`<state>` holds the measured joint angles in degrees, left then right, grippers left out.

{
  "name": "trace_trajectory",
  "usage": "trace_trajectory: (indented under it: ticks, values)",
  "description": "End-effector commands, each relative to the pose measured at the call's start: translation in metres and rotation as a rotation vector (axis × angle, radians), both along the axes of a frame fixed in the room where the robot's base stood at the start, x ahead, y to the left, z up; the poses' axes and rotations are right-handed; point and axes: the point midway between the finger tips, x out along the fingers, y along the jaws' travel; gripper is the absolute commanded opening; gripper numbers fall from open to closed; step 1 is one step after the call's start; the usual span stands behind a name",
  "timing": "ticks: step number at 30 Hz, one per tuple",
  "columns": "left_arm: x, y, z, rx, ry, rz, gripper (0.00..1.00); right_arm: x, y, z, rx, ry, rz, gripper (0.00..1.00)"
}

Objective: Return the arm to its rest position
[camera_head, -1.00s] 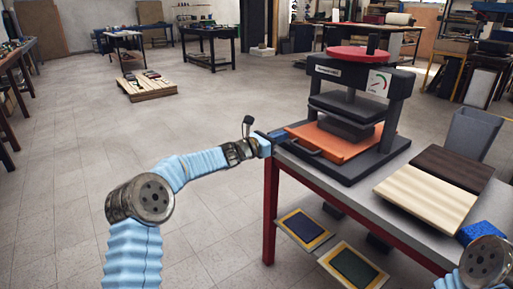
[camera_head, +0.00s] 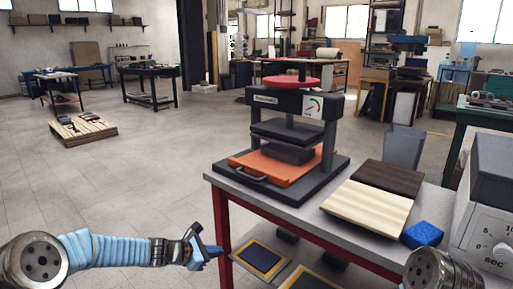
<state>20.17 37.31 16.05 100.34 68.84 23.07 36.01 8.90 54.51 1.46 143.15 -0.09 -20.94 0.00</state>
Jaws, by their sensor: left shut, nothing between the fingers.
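My left arm comes in from the lower left, and my left gripper (camera_head: 208,252) is shut and empty. It hangs in front of the table's near left corner, below the tabletop and apart from the press. My right arm shows only as a round joint at the lower right edge; its gripper is out of view. The press (camera_head: 290,125) with a red wheel and a gauge stands on the grey table (camera_head: 278,208). An orange tray (camera_head: 262,172) with a handle lies in it, with a dark block on the tray under the raised plate.
A pale wooden board (camera_head: 367,208), a dark board (camera_head: 388,178), a blue sponge (camera_head: 422,234) and a grey bin (camera_head: 402,147) are on or by the table's right side. A grey device with a dial (camera_head: 487,240) stands at the far right. Open floor lies left.

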Motion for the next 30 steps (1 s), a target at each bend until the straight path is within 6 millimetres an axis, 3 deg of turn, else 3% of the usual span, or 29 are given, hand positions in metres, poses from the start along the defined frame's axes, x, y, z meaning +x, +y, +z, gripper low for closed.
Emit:
trace_trajectory:
  ticks: [1,5,6,9,12,15,19,30]
  values:
    - [-0.023,-0.010,-0.038,0.103,0.027,-0.076,0.00,0.000,0.000,0.000,0.000,0.000,0.000,0.88]
    - [-0.094,-0.022,-0.128,0.409,0.038,-0.345,0.00,0.000,0.000,0.000,0.000,0.000,0.000,0.88]
    - [-0.120,-0.024,-0.153,0.499,0.027,-0.448,0.00,0.000,0.000,0.000,0.000,0.000,0.000,0.88]
    - [-0.187,-0.027,-0.204,0.705,-0.042,-0.746,0.00,0.000,0.000,0.000,0.000,0.000,0.000,0.88]
    - [-0.252,-0.031,-0.237,0.848,-0.172,-1.057,0.00,0.000,0.000,0.000,0.000,0.000,0.000,0.88]
    - [-0.302,-0.037,-0.251,0.916,-0.329,-1.303,0.00,0.000,0.000,0.000,0.000,0.000,0.000,0.88]
    - [-0.336,-0.044,-0.255,0.938,-0.476,-1.470,0.00,0.000,0.000,0.000,0.000,0.000,0.000,0.88]
    - [-0.342,-0.046,-0.255,0.940,-0.507,-1.499,0.00,0.000,0.000,0.000,0.000,0.000,0.000,0.88]
